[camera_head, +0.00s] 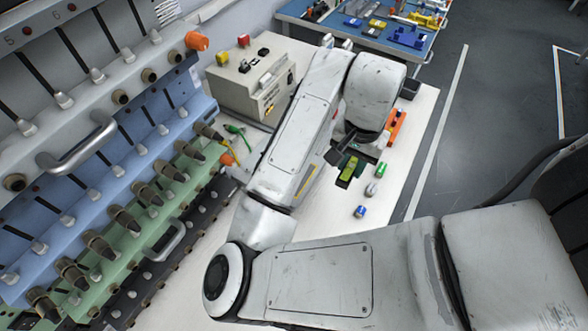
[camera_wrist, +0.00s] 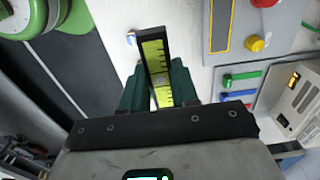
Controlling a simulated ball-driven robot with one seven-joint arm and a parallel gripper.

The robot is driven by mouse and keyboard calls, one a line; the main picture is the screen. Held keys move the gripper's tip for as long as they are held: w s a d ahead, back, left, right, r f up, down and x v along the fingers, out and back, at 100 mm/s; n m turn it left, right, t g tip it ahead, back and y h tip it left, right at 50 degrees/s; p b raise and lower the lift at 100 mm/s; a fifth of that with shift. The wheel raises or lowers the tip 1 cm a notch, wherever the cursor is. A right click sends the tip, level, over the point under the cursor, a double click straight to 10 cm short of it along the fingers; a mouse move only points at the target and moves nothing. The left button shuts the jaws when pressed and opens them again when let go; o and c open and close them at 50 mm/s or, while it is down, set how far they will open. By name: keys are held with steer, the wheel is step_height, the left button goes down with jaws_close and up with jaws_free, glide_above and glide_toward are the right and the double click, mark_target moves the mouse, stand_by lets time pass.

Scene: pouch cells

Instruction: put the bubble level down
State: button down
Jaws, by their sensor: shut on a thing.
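The bubble level (camera_wrist: 157,65) is a flat bar with a yellow-green face and a dark frame. It stands out between the two dark green fingers of my gripper (camera_wrist: 160,87), which is shut on it. In the head view the level (camera_head: 349,169) shows just below my wrist, over the white bench (camera_head: 318,230). My arm hides part of the gripper there. I cannot tell whether the level touches the bench.
An orange piece (camera_head: 397,125) lies near the bench's right edge. A control box (camera_head: 252,82) and a connector rack (camera_head: 110,160) are left. Bare bench lies in front.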

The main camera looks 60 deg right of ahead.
steer(key=w+f, duration=0.2)
steer(key=w, duration=0.1)
steer(key=w+f, duration=0.3)
steer(key=w, duration=0.1)
steer(key=w+f+b, duration=0.1)
steer(key=w+f, duration=0.1)
steer(key=w, duration=0.1)
steer(key=shift+w+a+f, duration=0.25)
steer(key=shift+w+f, duration=0.45)
steer(key=shift+f, duration=0.1)
steer(key=shift+w+f, duration=0.2)
steer(key=shift+f, duration=1.55)
steer(key=shift+f, duration=0.1)
steer(key=c, duration=0.8)
jaws_free()
steer(key=shift+c, duration=0.2)
